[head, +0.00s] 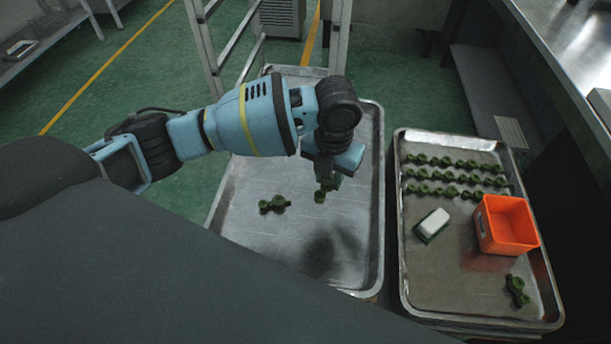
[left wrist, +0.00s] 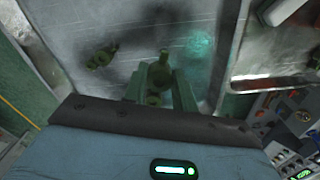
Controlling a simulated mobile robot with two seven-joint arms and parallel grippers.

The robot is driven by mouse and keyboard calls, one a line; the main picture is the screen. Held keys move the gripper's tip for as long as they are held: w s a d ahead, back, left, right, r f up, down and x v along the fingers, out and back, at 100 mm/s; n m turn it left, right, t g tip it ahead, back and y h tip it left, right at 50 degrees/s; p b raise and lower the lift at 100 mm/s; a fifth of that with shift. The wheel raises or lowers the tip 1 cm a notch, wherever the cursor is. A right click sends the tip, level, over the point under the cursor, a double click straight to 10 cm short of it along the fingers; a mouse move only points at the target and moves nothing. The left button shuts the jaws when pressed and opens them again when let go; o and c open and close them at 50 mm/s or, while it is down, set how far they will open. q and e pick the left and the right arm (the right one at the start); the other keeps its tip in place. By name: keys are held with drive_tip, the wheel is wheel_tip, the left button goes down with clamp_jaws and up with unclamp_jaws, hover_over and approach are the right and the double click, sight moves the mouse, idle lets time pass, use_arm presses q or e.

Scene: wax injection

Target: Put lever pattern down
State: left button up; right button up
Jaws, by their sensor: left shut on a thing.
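A green lever pattern (head: 320,194) is held in my left gripper (head: 325,180), over the left metal tray (head: 245,240). The gripper is shut on it. In the left wrist view the held lever pattern (left wrist: 158,82) shows between the fingers, with one end pointing up the picture. Whether it touches the tray is hard to tell. Another green lever pattern (head: 274,204) lies on the same tray, left of the gripper; it also shows in the left wrist view (left wrist: 102,56). My right gripper is in neither view.
A second metal tray (head: 430,275) stands to the right, with rows of green patterns (head: 458,162), an orange bin (head: 505,225), a white-and-green block (head: 432,225) and a single pattern (head: 517,290). The near part of the left tray is clear. A metal rack frame (head: 215,50) stands behind.

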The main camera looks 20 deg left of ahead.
sight(326, 209)
use_arm(q)
drive_tip(key=shift+m, duration=0.3)
drive_tip(key=shift+f, duration=0.2)
drive_tip(key=shift+f+b, duration=0.3)
drive_tip(key=shift+f, duration=4.55)
drive_tip(key=shift+f, duration=0.15)
drive_tip(key=o, duration=0.9)
drive_tip(key=shift+o, duration=0.2)
wheel_tip(326, 209, up, 12)
drive_tip(key=shift+r+p, duration=0.15)
drive_tip(key=shift+p, duration=0.3)
